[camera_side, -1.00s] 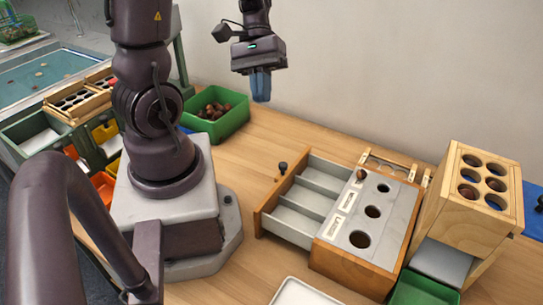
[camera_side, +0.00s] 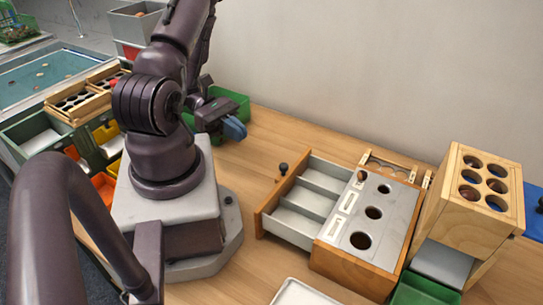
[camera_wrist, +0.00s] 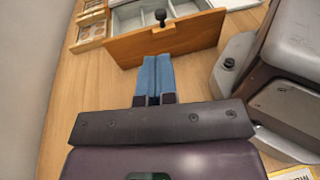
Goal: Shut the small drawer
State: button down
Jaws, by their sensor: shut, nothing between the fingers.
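The small drawer (camera_side: 285,224) stands pulled out to the left of its wooden box (camera_side: 345,270), with its grey compartments bare. Its wooden front carries a dark round knob (camera_side: 283,168). In the wrist view the drawer front (camera_wrist: 165,39) and the knob (camera_wrist: 160,15) lie just beyond the fingertips. My gripper (camera_side: 236,129) is shut and empty, low over the table to the left of the drawer front. Its blue fingers (camera_wrist: 155,72) point at the front in the wrist view. In the side view a gap shows between them and the drawer.
A green bin (camera_side: 228,105) stands behind my gripper. A wooden block with holes (camera_side: 465,215) stands right of the drawer box. A white tray (camera_side: 300,292) lies at the front. The table between my gripper and the drawer is clear.

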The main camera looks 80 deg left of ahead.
jog(key=x, duration=1)
jog(key=shift+w+d, duration=0.1)
jog(key=shift+w, duration=0.05)
jog(key=w+d, duration=0.8)
jog(key=shift+w+d, duration=0.3)
jog(key=shift+d, duration=0.05)
jog(key=v, duration=1.4)
jog(key=shift+s+a, duration=0.25)
jog(key=shift+s, duration=0.15)
